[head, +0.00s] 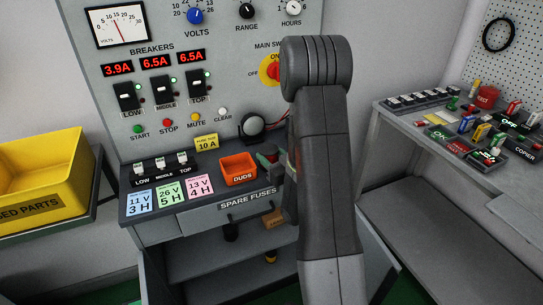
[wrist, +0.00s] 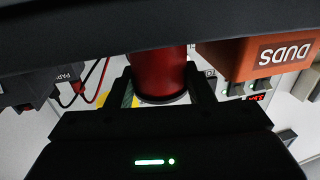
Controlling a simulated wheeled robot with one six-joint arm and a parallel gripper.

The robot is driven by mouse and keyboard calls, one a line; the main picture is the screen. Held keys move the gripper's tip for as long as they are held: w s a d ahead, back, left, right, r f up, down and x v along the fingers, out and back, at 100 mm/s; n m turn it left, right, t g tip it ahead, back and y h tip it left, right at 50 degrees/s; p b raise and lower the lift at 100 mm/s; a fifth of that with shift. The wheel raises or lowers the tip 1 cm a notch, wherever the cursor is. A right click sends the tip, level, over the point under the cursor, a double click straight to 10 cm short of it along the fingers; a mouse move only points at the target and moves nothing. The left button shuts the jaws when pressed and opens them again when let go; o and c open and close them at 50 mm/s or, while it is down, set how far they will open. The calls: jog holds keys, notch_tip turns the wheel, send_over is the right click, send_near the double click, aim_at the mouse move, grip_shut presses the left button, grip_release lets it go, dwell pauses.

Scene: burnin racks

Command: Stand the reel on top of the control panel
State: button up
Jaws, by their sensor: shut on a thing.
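The red reel (wrist: 160,72) shows in the wrist view as a red cylinder with a dark rim. My gripper (wrist: 163,88) is shut on it, one finger on each side. In the head view my arm hides most of my gripper (head: 272,162) and of the reel, just right of the orange DUDS bin and above the desk part. The control panel (head: 235,70) is the tall grey face with meter, breakers and knobs. Its top edge is out of view.
The orange DUDS bin (head: 238,170) sits close beside my gripper; it also shows in the wrist view (wrist: 255,55). Coloured cards (head: 170,193) lie on the desk. A yellow bin (head: 40,175) stands left. A cluttered bench (head: 400,118) stands right. A red lead runs near a round black part (head: 252,127).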

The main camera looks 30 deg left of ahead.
jog(key=shift+f+b, duration=0.2)
jog(key=shift+b, duration=0.15)
jog(key=o, duration=1.1)
jog(key=shift+o, duration=0.2)
jog(key=shift+r, duration=0.1)
